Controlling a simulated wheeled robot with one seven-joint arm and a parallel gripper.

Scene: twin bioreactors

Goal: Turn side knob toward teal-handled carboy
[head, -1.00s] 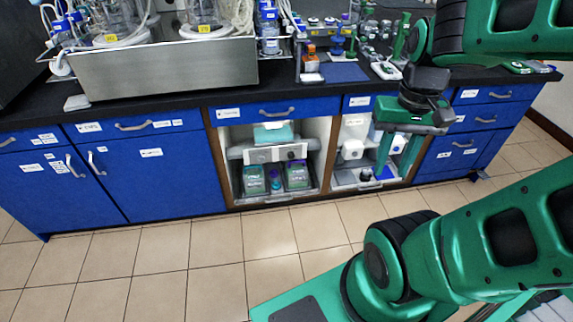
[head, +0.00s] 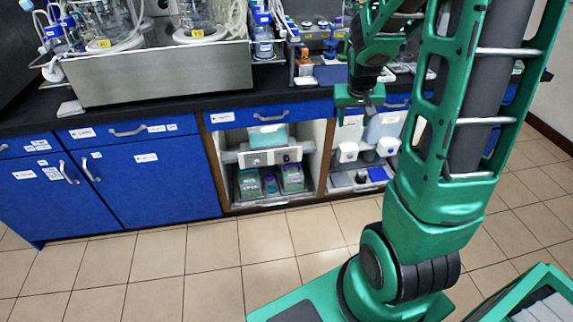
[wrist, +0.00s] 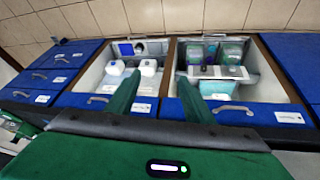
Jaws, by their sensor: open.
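A light panel (head: 262,157) spans the left open bay under the counter. A dark side knob (head: 285,157) sits toward its right end; which way it points is too small to tell. Below the panel stand two carboys, a left one with a teal-green top (head: 249,182) and a right one with some purple (head: 291,177). The panel (wrist: 219,73) also shows in the wrist view, flipped. My gripper (head: 356,110) is open and empty, pointing down in front of the right bay at drawer height, apart from the panel. Its fingers (wrist: 157,98) frame the bays' divider in the wrist view.
The right bay holds white-capped containers (head: 382,130) and a low tray. A teal box (head: 268,135) lies above the panel. Blue drawers and doors (head: 135,170) flank the bays. A steel tray (head: 160,75) and glassware crowd the counter.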

